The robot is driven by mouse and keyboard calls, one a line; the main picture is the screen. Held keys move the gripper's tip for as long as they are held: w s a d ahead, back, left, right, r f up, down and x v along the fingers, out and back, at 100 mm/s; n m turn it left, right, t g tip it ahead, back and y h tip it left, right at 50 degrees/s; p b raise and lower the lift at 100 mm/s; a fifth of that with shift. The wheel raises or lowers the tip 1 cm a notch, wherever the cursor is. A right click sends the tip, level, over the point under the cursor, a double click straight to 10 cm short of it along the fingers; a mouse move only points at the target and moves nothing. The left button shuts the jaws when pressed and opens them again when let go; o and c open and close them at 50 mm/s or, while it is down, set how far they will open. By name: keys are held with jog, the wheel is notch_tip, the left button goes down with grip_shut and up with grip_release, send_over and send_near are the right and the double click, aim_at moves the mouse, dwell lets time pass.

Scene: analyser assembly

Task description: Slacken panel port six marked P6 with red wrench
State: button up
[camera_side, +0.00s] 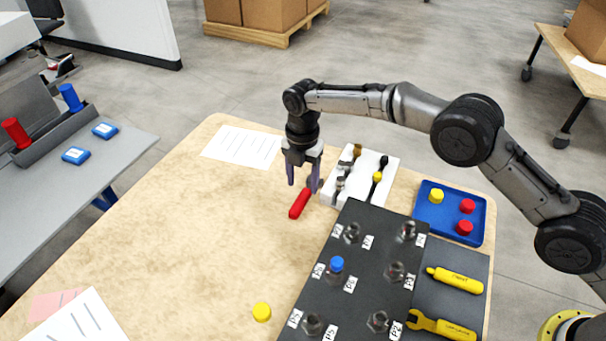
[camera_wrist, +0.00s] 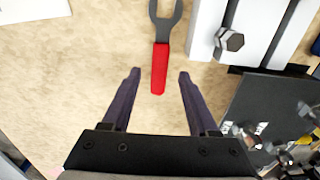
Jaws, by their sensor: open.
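The red wrench (camera_side: 299,204) lies flat on the wooden table, left of the white holder. In the wrist view its red handle (camera_wrist: 161,68) points toward my gripper and its grey open jaw points away. My gripper (camera_side: 304,180) is open and empty, above the wrench. In the wrist view, the end of the handle lies between the fingertips, with space on both sides. The black panel (camera_side: 365,270) has several metal ports with white labels. One port carries a blue cap (camera_side: 337,264). The labels are too small to tell surely which port is P6.
The white holder (camera_side: 384,163) with fittings stands just right of my gripper. A blue tray (camera_side: 451,230) holds yellow and red caps. Two yellow tools (camera_side: 455,280) lie right of the panel. A loose yellow cap (camera_side: 262,312) sits at the front. The table's left middle is clear.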

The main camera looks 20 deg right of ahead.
aim_at(303, 196)
jog(key=shift+f, duration=2.55)
grip_shut()
jog(key=shift+s+a+r, duration=0.15)
jog(key=shift+r, duration=0.85)
jog(key=shift+s+a+r, duration=0.2)
jog(key=shift+r, duration=0.85)
jog(key=shift+s+a+r, duration=0.15)
jog(key=shift+r, duration=0.85)
